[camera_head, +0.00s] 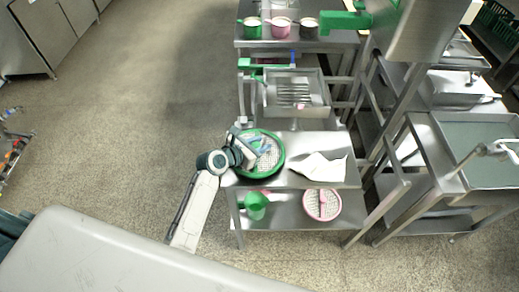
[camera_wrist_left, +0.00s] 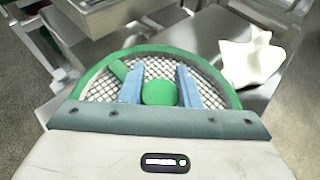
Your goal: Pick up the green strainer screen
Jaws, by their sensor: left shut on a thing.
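The green strainer screen (camera_head: 271,162) is round, with a green rim and a pale mesh. In the head view it is at the left end of the steel table's top. My left gripper (camera_head: 258,145) is over it, coming in from the left. In the left wrist view the screen (camera_wrist_left: 203,65) fills the middle, with a green round piece (camera_wrist_left: 159,92) at its centre. The near part of the screen is hidden behind the gripper body. My right gripper is not in view.
A crumpled white cloth (camera_head: 318,167) lies right of the screen on the steel table (camera_head: 300,145). The lower shelf holds a green jug (camera_head: 256,206) and a pink strainer (camera_head: 322,204). A metal tray with utensils (camera_head: 293,95) is behind. Open floor is at left.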

